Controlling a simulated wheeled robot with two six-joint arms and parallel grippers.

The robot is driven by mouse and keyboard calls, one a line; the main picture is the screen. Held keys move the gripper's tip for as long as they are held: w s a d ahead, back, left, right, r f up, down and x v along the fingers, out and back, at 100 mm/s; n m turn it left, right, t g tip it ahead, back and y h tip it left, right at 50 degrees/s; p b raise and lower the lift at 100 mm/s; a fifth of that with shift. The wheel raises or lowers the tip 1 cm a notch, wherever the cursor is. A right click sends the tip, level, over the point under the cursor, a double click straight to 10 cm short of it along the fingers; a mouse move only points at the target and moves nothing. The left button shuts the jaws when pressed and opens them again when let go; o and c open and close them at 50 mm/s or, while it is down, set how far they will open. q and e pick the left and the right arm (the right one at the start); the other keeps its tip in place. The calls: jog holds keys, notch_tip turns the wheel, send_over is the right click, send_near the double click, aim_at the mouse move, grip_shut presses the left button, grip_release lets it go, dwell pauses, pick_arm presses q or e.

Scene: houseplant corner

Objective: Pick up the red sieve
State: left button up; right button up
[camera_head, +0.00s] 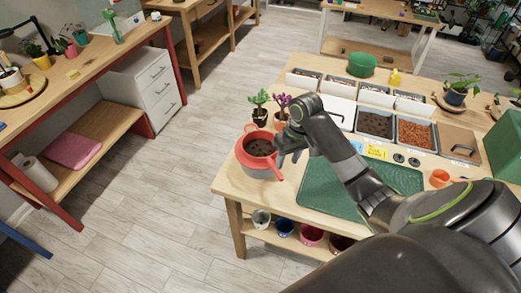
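The red sieve (244,151) is at the left end of the wooden table (228,184). It is a round red rim with dark soil visible inside, above a greyish lower part. My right gripper (285,157) is at the right side of the sieve's rim, pointing down toward it. Its fingers are small and dark, and I cannot tell whether they are open or closed on the rim. My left gripper is not in view.
A green mat (318,195) lies right of the sieve, partly under my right arm. Two small potted plants (260,118) stand just behind the sieve. Bins of soil and pebbles (375,124) line the back. An orange cup (439,178) is farther right. Pots stand on the lower shelf.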

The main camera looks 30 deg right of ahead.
notch_tip(320, 180, up, 8)
send_over(275, 167)
jog(key=d, duration=0.3)
jog(key=shift+y, duration=0.4)
jog(key=f+b, duration=0.3)
jog(key=f, duration=0.1)
jog(key=a+f+b, duration=0.1)
jog(key=f+b, duration=0.3)
jog(key=a+f+b, duration=0.1)
jog(key=f+b, duration=0.2)
jog(key=f, duration=0.1)
jog(key=shift+w+a+b, duration=0.1)
jog(key=shift+w+b, duration=0.1)
jog(key=shift+b, duration=0.1)
jog(key=f, duration=0.3)
jog(key=f+p, duration=0.1)
jog(key=shift+s+a+f, duration=0.15)
jog(key=shift+a, duration=0.15)
jog(key=shift+a+f, duration=0.1)
jog(key=shift+f, duration=0.4)
grip_shut()
